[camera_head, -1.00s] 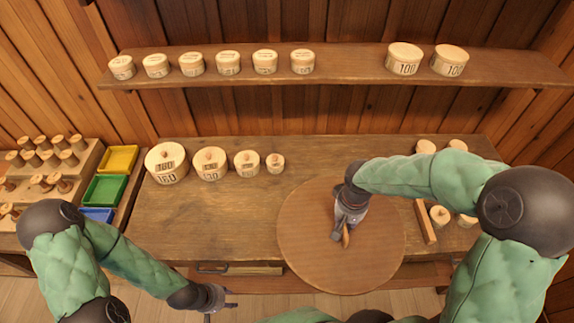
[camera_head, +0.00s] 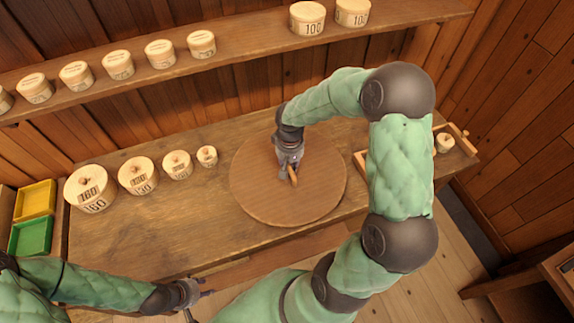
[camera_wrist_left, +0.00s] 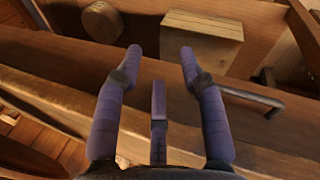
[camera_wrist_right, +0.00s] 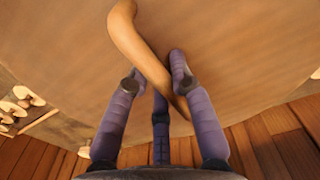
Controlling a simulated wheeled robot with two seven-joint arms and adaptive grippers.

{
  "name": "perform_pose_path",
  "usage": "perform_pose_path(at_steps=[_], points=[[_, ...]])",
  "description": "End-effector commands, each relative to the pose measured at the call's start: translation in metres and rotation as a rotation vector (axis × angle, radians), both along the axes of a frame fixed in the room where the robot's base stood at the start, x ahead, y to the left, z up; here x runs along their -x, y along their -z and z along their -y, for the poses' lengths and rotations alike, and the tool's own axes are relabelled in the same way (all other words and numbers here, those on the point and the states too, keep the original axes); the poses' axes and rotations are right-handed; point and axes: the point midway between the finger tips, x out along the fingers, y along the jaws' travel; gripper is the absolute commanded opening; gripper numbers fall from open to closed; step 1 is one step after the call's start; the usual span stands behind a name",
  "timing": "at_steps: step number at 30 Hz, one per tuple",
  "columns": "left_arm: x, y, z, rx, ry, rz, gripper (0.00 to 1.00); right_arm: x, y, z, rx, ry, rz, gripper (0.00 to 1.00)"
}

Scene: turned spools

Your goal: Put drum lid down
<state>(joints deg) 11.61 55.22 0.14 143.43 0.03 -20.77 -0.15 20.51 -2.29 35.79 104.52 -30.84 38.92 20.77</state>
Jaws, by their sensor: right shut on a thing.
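The drum lid (camera_head: 262,195) is a large round brown wooden disc with a curved wooden handle (camera_head: 294,175) on top. In the head view it lies over or just above the right part of the workbench; I cannot tell whether it touches. My right gripper (camera_head: 288,172) is shut on the handle. The right wrist view shows the handle (camera_wrist_right: 143,48) between the fingers (camera_wrist_right: 155,85) and the lid's broad face (camera_wrist_right: 225,50) behind. My left gripper (camera_head: 197,290) is open and empty in front of the bench's front edge; its spread fingers show in the left wrist view (camera_wrist_left: 160,60).
Several numbered round wooden boxes, including a large one marked 160 (camera_head: 90,188), stand left of the lid on the workbench (camera_head: 170,230). A wall shelf (camera_head: 240,52) holds more boxes. Yellow (camera_head: 35,200) and green (camera_head: 30,238) trays sit at far left. Bench space front left is clear.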

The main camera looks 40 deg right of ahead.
Motion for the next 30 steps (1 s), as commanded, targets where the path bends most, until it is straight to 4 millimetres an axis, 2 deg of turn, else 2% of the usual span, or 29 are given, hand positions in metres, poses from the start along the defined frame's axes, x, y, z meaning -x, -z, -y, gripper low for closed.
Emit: perform_pose_path(at_steps=[2,6,12,22,30], points=[[0.000,0.000,0.000,0.000,0.000,0.000,0.40,-0.013,0.006,0.008,0.001,0.003,0.003,0.00],[0.000,0.003,0.000,0.000,0.000,0.000,0.40,-0.027,0.029,0.017,0.000,0.002,0.000,0.00],[0.000,0.005,0.000,0.000,0.000,0.000,0.40,-0.043,0.050,0.028,0.001,0.003,0.003,0.00],[0.000,0.006,0.000,0.000,0.000,0.000,0.40,-0.052,0.063,0.034,0.001,0.002,0.004,0.00],[0.000,0.009,0.000,0.000,0.000,0.000,0.40,-0.053,0.093,0.034,0.001,0.002,0.003,0.00]])
